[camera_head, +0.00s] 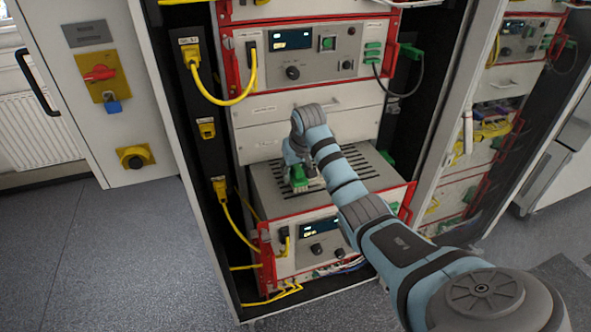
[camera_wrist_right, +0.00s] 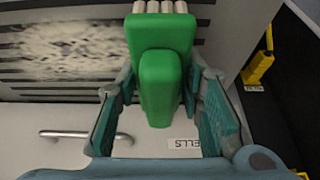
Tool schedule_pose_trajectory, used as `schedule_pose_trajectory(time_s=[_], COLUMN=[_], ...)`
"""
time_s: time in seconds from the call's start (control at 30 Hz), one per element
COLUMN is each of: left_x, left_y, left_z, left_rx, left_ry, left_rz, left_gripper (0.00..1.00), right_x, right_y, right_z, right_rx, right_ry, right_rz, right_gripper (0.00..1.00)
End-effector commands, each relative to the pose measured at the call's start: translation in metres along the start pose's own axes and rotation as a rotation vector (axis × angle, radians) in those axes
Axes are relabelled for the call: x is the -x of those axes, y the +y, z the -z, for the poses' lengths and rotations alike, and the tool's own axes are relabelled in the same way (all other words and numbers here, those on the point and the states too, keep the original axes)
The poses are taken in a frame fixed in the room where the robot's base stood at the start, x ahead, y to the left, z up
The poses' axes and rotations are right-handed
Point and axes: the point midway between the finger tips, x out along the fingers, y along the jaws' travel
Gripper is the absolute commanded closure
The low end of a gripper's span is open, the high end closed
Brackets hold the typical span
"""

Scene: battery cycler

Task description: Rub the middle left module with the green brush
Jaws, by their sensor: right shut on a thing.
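My right gripper (camera_head: 294,160) reaches down into the left rack, shut on the green brush (camera_head: 299,180). In the right wrist view the brush (camera_wrist_right: 165,70) sits between the two fingers (camera_wrist_right: 162,112), its pale bristles pointing to the top edge of the picture. Below it is the slotted grey top of a module (camera_head: 262,182) that juts out of the rack. A pale, dusty patch (camera_wrist_right: 70,50) lies on the slots in the right wrist view, left of the brush. I cannot tell whether the bristles touch the top. My left gripper is not in view.
White drawers with a handle (camera_head: 335,104) stand just behind the brush. Yellow cables (camera_head: 235,100) hang along the rack's left side. A red-framed panel with knobs (camera_head: 318,242) is below the slotted top. Open floor (camera_head: 120,260) lies to the left.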

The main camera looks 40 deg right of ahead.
Motion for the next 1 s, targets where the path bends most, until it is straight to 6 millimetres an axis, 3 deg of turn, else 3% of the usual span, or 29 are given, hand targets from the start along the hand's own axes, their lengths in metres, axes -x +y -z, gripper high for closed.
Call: schedule_pose_trajectory(time_s=[0.87, 1.0], left_x=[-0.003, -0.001], left_y=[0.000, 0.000], left_z=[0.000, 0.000], left_rx=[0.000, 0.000], left_ry=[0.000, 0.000], left_rz=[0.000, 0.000], left_gripper=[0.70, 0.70], right_x=[-0.015, -0.014], right_y=[0.000, 0.009], right_z=[-0.006, -0.006], right_rx=[0.000, 0.000], right_ry=[0.000, 0.000], right_rz=[0.000, -0.001], right_gripper=[0.88, 0.88])
